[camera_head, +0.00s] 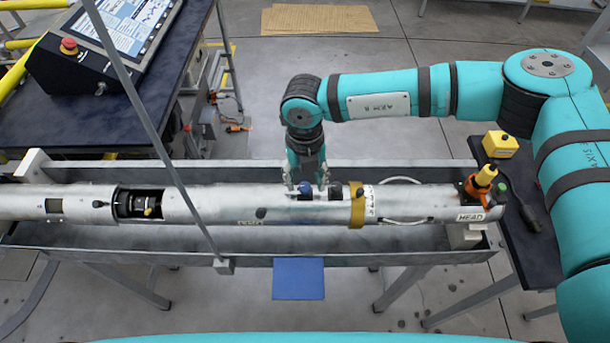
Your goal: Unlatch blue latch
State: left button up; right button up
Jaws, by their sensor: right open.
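The blue latch (306,188) is a small dark blue piece on top of the long silver tube (225,205). A small black piece sits just right of it on the tube. My right gripper (307,185) points down over the tube at the blue latch. Its fingers are open, one on each side of the latch; whether they touch it I cannot tell. The rest of the latch's body is partly hidden by the fingers. My left gripper is out of view.
The tube lies in a grey metal trough (400,257). A yellow band (357,206) circles it right of the latch. An orange and yellow fitting (482,182) is at the right end. A thin grey post (150,120) crosses in front at left. A blue plate (298,279) hangs at the front.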

jog(key=shift+f, duration=0.7)
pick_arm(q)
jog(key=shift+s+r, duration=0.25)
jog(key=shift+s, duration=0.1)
pick_arm(e)
jog(key=shift+f, duration=0.1)
